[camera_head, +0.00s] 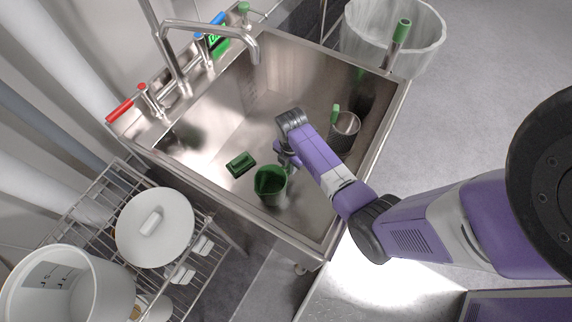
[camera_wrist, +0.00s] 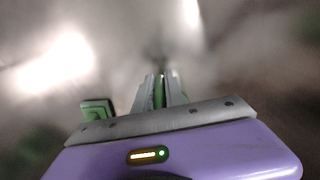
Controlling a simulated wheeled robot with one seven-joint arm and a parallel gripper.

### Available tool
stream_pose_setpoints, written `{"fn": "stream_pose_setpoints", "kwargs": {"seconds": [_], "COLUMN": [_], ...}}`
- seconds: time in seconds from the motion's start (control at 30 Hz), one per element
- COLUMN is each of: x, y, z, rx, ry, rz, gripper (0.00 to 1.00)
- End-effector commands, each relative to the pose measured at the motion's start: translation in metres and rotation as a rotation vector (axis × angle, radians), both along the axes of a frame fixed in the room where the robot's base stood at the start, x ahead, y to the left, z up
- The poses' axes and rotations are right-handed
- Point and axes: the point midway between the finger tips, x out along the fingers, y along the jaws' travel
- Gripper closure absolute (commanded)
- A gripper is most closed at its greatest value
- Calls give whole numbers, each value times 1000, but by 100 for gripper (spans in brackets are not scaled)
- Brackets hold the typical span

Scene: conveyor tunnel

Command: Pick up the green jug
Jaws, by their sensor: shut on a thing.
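The green jug (camera_head: 270,181) is in the steel sink basin, near its front wall, with its dark opening facing up toward the head camera. My gripper (camera_head: 285,163) reaches down into the sink at the jug's upper right side. In the wrist view my gripper (camera_wrist: 161,92) has its two fingers close together with a green strip (camera_wrist: 158,92) between them, which fits the jug's wall or handle. The fingers hide the held part. I cannot tell whether the jug is clear of the basin floor.
A green block-like item (camera_head: 240,164) lies left of the jug. The faucet (camera_head: 215,30) arches over the back. The steel sink rim (camera_head: 225,190) surrounds the basin. A wire rack (camera_head: 205,245) stands at lower left.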

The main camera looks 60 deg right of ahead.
Motion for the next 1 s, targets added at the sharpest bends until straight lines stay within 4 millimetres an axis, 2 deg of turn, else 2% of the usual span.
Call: {"fn": "stream_pose_setpoints", "kwargs": {"seconds": [0.13,0.27,0.7,0.8,1.0], "x": [1,1,1,1,0], "y": [0,0,-1,0,0], "z": [11,31,150,169,193], "rx": [-1,-1,-3,-3,0], "ry": [-2,-3,-5,-5,-2], "rz": [0,0,0,1,0], "gripper": [100,100,100,100,100]}}
